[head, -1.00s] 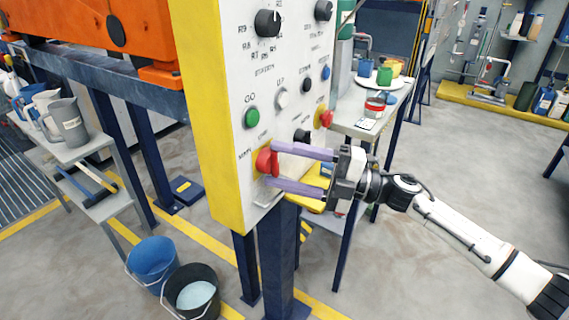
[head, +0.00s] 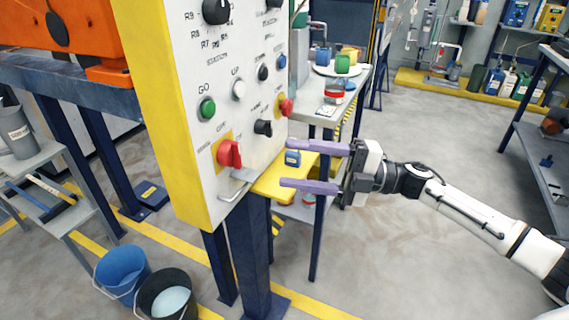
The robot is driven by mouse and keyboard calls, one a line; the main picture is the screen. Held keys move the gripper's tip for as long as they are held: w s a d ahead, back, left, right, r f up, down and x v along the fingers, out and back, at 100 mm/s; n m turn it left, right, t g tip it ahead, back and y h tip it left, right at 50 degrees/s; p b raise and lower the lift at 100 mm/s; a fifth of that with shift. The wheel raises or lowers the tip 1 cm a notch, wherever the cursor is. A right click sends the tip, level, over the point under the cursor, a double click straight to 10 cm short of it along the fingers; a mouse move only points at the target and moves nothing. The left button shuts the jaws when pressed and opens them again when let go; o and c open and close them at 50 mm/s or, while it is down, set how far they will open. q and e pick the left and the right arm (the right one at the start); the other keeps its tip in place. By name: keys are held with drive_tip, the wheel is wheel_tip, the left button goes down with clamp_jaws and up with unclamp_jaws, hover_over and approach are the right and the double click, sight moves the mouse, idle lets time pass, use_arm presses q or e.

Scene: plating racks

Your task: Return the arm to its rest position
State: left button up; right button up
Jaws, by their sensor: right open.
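My right gripper (head: 284,164) reaches in from the right with its purple fingers apart and nothing between them. It is to the right of the control panel (head: 182,100) and clear of it. A red rotary switch (head: 229,154) on a yellow plate sits low on the panel, left of the fingertips. Behind the fingers, a yellow shelf (head: 272,184) carries a small blue padlock-like item (head: 293,158). My left gripper is not in view.
A blue bucket (head: 121,267) and a black bucket (head: 152,291) stand on the floor at lower left. A grey side table (head: 320,118) holds cups and a tin behind the panel. The floor at right is open.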

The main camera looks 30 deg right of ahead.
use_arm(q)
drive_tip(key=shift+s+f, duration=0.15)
use_arm(e)
drive_tip(key=shift+f, duration=0.1)
drive_tip(key=s+a+f+m+t+h+p, duration=0.1)
drive_tip(key=s+a+f+m+t+h, duration=0.15)
drive_tip(key=f+m+h, duration=0.45)
drive_tip(key=s+a+f+m+t+h+p, duration=0.1)
drive_tip(key=a+f+m+t+h, duration=0.25)
drive_tip(key=f+m, duration=0.65)
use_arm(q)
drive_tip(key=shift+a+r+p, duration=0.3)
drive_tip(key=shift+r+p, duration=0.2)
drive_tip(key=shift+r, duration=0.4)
use_arm(e)
drive_tip(key=s+a+f+m+g+h, duration=0.2)
drive_tip(key=s+f+m+g, duration=0.1)
drive_tip(key=s+f, duration=0.4)
drive_tip(key=s+a+f+m+g+h, duration=0.2)
drive_tip(key=s+f+m+g, duration=0.2)
drive_tip(key=s, duration=0.7)
wheel_tip(320, 180, down, 4)
drive_tip(key=shift+f+m, duration=0.15)
drive_tip(key=shift+m, duration=1.05)
